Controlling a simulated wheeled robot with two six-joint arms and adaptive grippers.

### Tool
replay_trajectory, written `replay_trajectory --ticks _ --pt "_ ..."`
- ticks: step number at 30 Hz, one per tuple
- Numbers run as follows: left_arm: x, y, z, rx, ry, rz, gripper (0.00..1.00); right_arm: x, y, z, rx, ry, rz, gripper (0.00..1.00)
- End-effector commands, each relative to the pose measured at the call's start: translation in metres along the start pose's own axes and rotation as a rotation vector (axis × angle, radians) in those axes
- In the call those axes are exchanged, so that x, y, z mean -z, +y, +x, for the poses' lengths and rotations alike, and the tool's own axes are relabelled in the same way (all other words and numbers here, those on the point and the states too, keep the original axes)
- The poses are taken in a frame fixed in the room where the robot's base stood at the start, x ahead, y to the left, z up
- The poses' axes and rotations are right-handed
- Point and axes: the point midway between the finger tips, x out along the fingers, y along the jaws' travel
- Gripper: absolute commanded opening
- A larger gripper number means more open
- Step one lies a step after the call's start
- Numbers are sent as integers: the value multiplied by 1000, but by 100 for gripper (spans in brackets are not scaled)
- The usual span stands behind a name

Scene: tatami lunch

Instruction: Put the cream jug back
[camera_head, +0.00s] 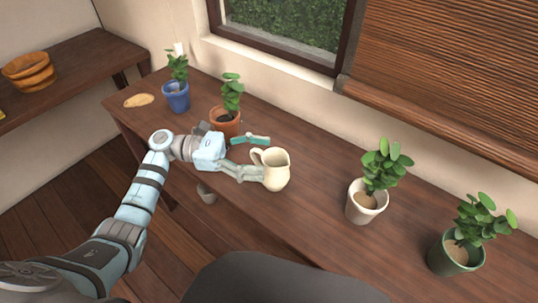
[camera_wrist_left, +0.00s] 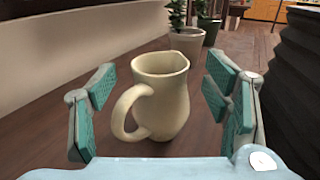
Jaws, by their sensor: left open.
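The cream jug (camera_head: 277,170) stands upright on the long wooden table, with its handle towards my left gripper. In the left wrist view the jug (camera_wrist_left: 165,95) is between the two spread fingers, with its handle facing the camera. My left gripper (camera_head: 257,157) is open, with teal finger pads on either side of the jug. In the left wrist view both pads of the gripper (camera_wrist_left: 163,103) look clear of the jug's sides. My right gripper is in neither view.
The wooden table (camera_head: 320,215) also holds a blue pot (camera_head: 177,98), a terracotta pot (camera_head: 226,124), a white pot (camera_head: 362,207) and a green pot (camera_head: 452,258), all with plants. Table around the jug is clear.

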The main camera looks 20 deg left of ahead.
Motion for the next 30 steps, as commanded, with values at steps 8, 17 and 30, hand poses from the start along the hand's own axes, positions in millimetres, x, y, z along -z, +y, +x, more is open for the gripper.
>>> replay_trajectory --ticks 8,17,30 --pt "0 1 -74 -4 2 -1 70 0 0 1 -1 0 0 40" --pt "0 0 -92 0 -1 0 70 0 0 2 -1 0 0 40" --pt "0 0 -91 0 0 0 70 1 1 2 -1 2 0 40"
